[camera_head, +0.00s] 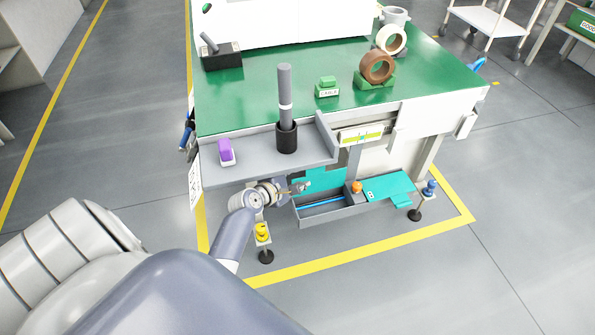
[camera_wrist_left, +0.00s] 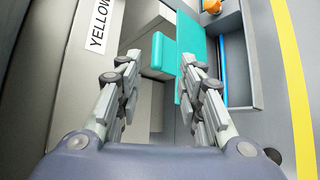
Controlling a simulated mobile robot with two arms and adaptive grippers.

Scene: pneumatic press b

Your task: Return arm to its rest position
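My left arm comes in from the lower left in the head view. My left gripper (camera_head: 300,187) is low in front of the workbench, below the grey shelf and beside the open grey tray. In the left wrist view the two fingers of my left gripper (camera_wrist_left: 161,60) stand apart with nothing between them. A teal block (camera_wrist_left: 164,53) and a teal panel (camera_wrist_left: 191,50) show beyond the fingers; I cannot tell how far off they are. My right gripper is not in view.
The grey shelf (camera_head: 235,170) holds a purple-topped block (camera_head: 225,152) and a dark cylinder holder (camera_head: 286,139) with a grey rod. The grey tray (camera_head: 320,214) has an orange knob (camera_head: 357,187) nearby. A yellow signal post (camera_head: 262,232) stands close below my wrist. Open floor lies to the left.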

